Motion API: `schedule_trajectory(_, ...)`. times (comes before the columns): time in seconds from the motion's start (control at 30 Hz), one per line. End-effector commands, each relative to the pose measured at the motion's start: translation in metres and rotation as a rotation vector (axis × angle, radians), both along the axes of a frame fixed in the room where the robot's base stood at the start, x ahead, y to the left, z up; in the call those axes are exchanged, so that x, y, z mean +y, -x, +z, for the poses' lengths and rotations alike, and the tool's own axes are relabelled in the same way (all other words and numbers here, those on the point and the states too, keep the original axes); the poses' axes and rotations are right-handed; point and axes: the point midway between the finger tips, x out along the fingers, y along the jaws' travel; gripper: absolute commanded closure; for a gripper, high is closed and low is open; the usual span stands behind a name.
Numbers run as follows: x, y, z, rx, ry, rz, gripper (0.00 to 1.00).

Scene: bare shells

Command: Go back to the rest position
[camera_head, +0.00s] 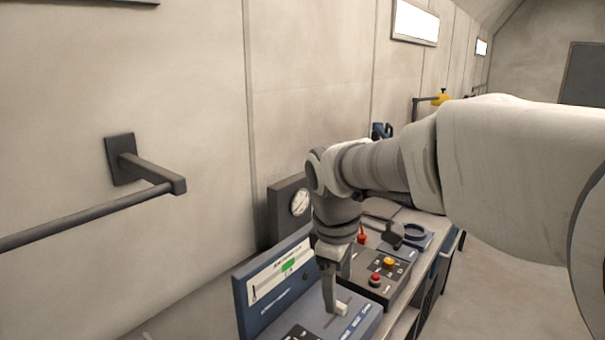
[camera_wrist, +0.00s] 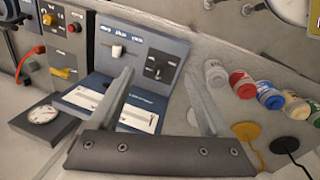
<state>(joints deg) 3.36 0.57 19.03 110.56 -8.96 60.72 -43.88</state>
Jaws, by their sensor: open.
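My gripper (camera_head: 332,290) hangs down at the end of my bent arm, over a blue console (camera_head: 362,322) on the bench. It is open, and its two fingers (camera_wrist: 163,85) show spread and empty in the wrist view. A white lever knob (camera_head: 341,309) on the console is close to the fingertips in the head view. In the wrist view the knob (camera_wrist: 117,51) lies beyond the fingers, with no grip on it. The console's upright display (camera_head: 283,272) carries a green mark.
A box with red and yellow buttons (camera_head: 386,268) and a round gauge (camera_head: 300,202) stand beside the console. A wall rail (camera_head: 90,215) juts out at left. In the wrist view, several colored jars (camera_wrist: 243,85) lie right of the console. Open floor (camera_head: 500,300) is at right.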

Motion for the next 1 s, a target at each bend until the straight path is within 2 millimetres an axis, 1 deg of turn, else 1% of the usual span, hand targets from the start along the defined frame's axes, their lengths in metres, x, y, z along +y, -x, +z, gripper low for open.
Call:
schedule_trajectory(0.03, -0.008, 0.014, 0.008, -0.032, -0.008, -0.072, 0.19)
schedule_trajectory(0.1, -0.019, 0.03, 0.015, -0.072, -0.029, -0.177, 0.19)
schedule_trajectory(0.27, -0.041, 0.07, 0.025, -0.159, -0.099, -0.417, 0.19)
schedule_trajectory(0.5, -0.067, 0.127, 0.026, -0.271, -0.265, -0.761, 0.19)
schedule_trajectory(0.6, -0.073, 0.145, 0.021, -0.301, -0.335, -0.878, 0.19)
schedule_trajectory(0.7, -0.076, 0.157, 0.017, -0.319, -0.393, -0.961, 0.19)
schedule_trajectory(0.8, -0.078, 0.164, 0.014, -0.328, -0.429, -1.011, 0.19)
schedule_trajectory(1.0, -0.078, 0.167, 0.013, -0.329, -0.442, -1.03, 0.19)
